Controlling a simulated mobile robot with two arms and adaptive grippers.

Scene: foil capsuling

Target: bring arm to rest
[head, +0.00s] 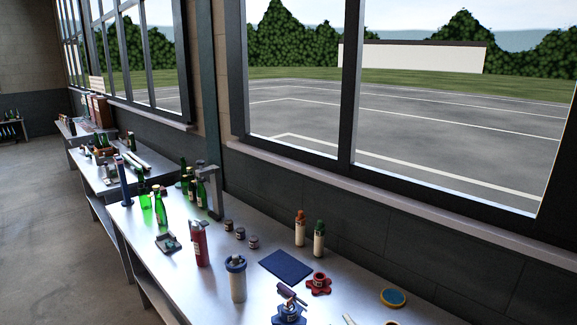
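Neither of my grippers and neither of my arms shows in the head view. The metal workbench (190,288) runs from the lower right toward the back left under the windows. On it stand a red bottle-shaped item (200,245) and a white cylinder with a blue collar (236,280). A blue tool with a dark top (289,310) is near the bottom edge. A small pale item is cut off by the bottom edge, and I cannot tell what it is.
Green bottles (160,206) and a grey upright stand (213,190) are farther back. A dark blue mat (286,265), a red knob-like part (318,283) and two capped bottles (319,240) are on the right. Open floor (50,235) lies left of the bench.

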